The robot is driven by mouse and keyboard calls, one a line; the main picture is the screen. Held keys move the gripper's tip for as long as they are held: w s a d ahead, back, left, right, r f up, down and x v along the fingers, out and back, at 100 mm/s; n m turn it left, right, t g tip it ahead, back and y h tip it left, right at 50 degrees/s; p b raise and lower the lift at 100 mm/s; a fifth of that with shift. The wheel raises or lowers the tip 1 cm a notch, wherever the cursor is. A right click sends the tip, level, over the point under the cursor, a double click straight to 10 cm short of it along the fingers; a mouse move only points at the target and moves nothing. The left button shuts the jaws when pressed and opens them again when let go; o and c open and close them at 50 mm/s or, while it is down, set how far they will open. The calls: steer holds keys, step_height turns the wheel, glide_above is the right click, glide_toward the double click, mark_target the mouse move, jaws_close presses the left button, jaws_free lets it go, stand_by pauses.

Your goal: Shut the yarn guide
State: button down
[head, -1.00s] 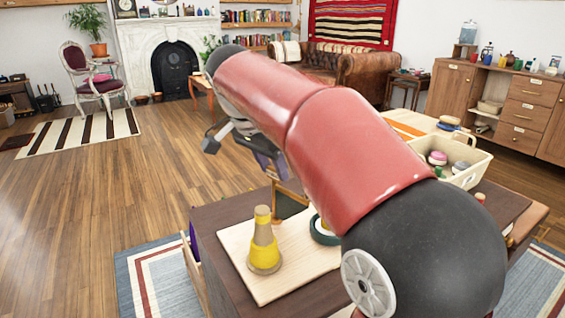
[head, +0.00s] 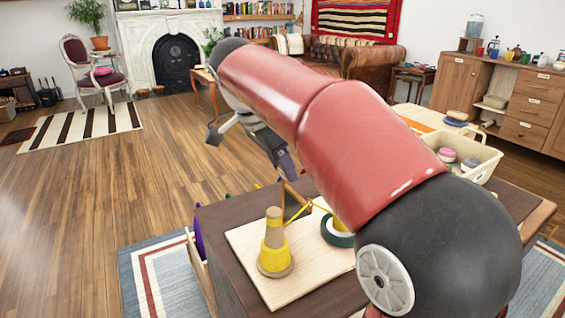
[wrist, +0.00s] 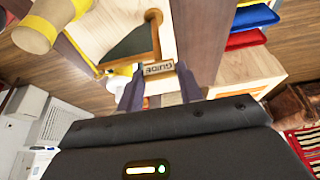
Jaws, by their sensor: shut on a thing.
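The yarn guide (head: 294,203) is a dark panel in a wooden frame, standing on the pale board on the table. In the wrist view its dark green panel (wrist: 130,46) and a tag reading GUIDE (wrist: 158,69) show just past my fingertips. My gripper (wrist: 160,88) is shut on the yarn guide at its tagged end; the exact contact is partly hidden. In the head view my gripper (head: 289,168) reaches down to the guide from above. A yellow-wound cone (head: 275,245) stands upright near the guide, and yellow yarn (head: 298,216) runs by it.
A cream bin (head: 480,165) with several yarn balls stands at the right. Blue and red items (wrist: 252,22) show in the wrist view. The floor left of the table is open.

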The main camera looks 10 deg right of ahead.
steer(key=c, duration=0.9)
jaws_free()
steer(key=shift+r, duration=0.1)
steer(key=v, duration=0.7)
steer(key=shift+a+r, duration=0.15)
steer(key=shift+r, duration=0.15)
